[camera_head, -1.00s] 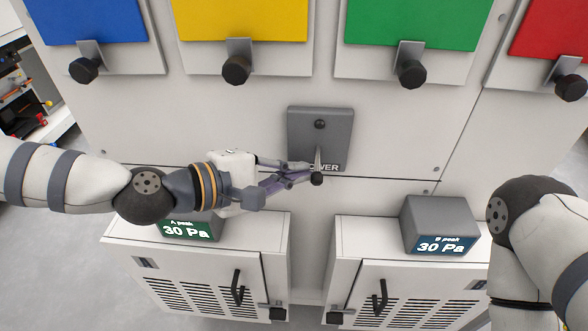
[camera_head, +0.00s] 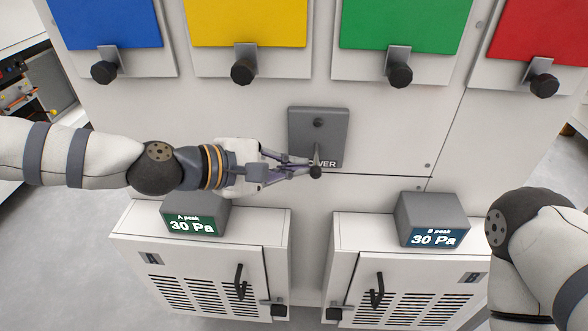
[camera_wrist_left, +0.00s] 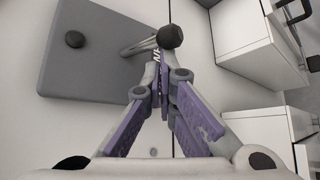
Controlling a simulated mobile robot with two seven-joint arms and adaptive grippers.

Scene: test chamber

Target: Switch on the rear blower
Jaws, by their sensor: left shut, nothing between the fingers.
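A grey switch plate (camera_head: 333,125), its label partly hidden with "WER" readable, is on the white wall panel. Its lever (camera_head: 317,153) points down and ends in a black ball knob (camera_head: 316,172). My left gripper (camera_head: 307,168) is shut and empty, its fingertips close beside the lever at the left. In the left wrist view the plate (camera_wrist_left: 95,60) is at the left, and the knob (camera_wrist_left: 171,36) shows just beyond the shut fingertips (camera_wrist_left: 162,68); I cannot tell whether they touch the lever. My right gripper is out of view. No part is labelled as the rear blower.
Blue, yellow, green and red panels with black knobs line the top. Below stand two vented white cabinets, with displays reading "A peak 30 Pa" (camera_head: 195,215) and "B peak 30 Pa" (camera_head: 432,220). My right arm is at the right edge.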

